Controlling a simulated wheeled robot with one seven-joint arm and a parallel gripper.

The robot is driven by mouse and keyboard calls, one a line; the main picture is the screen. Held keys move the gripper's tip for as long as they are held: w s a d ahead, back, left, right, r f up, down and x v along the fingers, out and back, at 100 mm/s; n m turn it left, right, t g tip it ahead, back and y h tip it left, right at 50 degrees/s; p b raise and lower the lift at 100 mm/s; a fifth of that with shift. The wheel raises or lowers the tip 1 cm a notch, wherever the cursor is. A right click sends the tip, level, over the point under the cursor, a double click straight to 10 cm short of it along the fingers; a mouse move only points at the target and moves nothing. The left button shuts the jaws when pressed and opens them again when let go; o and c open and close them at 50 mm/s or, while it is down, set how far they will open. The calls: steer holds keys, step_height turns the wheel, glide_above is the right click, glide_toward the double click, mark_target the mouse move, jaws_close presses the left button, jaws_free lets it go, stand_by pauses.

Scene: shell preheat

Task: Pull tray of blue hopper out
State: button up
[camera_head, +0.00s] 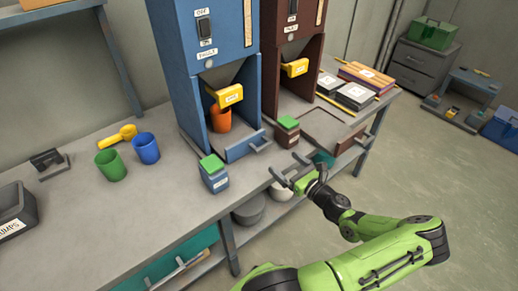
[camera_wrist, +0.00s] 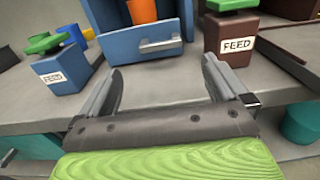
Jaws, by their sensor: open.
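The blue hopper (camera_head: 222,40) stands on the bench. Its blue tray (camera_head: 238,149) sits at the hopper's base, with a grey bar handle (camera_head: 261,141) on its front; the handle also shows in the wrist view (camera_wrist: 160,45). An orange cup (camera_head: 220,119) stands in the lower bay, under a yellow lever (camera_head: 228,96); the cup's lower part is hidden. My gripper (camera_head: 287,177) is open and empty at the bench's front edge. In the wrist view the fingers (camera_wrist: 162,75) point toward the tray handle, apart from it.
A blue FEED box (camera_head: 214,179) stands left of the tray, and a brown FEED box (camera_head: 286,133) right of it. The brown hopper (camera_head: 286,50) stands alongside, with a brown tray (camera_head: 332,128) in front. Green (camera_head: 110,165) and blue (camera_head: 146,148) cups stand farther left.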

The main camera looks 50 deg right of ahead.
mark_target(265, 147)
steer(key=b+x, duration=0.2)
steer(key=x, duration=1)
steer(key=shift+w+f, duration=0.1)
